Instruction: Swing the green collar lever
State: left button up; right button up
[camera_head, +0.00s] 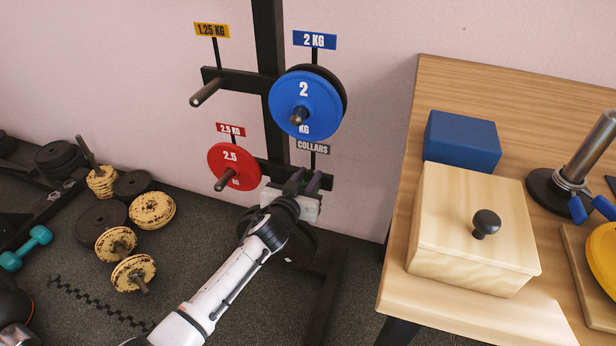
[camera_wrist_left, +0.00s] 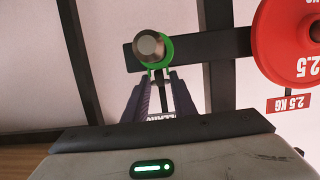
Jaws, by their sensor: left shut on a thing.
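The green collar (camera_wrist_left: 167,49) sits around the end of a metal peg (camera_wrist_left: 148,45) in the left wrist view. Its lever sticks out toward my fingers and is mostly hidden between them. My left gripper (camera_wrist_left: 159,82) is shut on this lever, just beside the collar. In the head view my left gripper (camera_head: 307,182) is at the lower right peg of the rack, under the COLLARS sign (camera_head: 313,148), and hides the collar there. My right gripper is not in view.
Red 2.5 plate (camera_head: 231,158) hangs left of my gripper, and blue 2 plate (camera_head: 318,92) above it. A wooden table (camera_head: 437,90) at right bears a lidded box (camera_head: 450,220), a blue block (camera_head: 462,142) and a post with blue levers (camera_head: 577,208). Several weights lie on the floor at left.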

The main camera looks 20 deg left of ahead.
pick_arm(q)
jog(key=shift+f+b, duration=0.3)
jog(key=shift+f, duration=0.4)
dwell(0.3)
jog(key=o, duration=0.8)
jog(key=shift+r, duration=0.2)
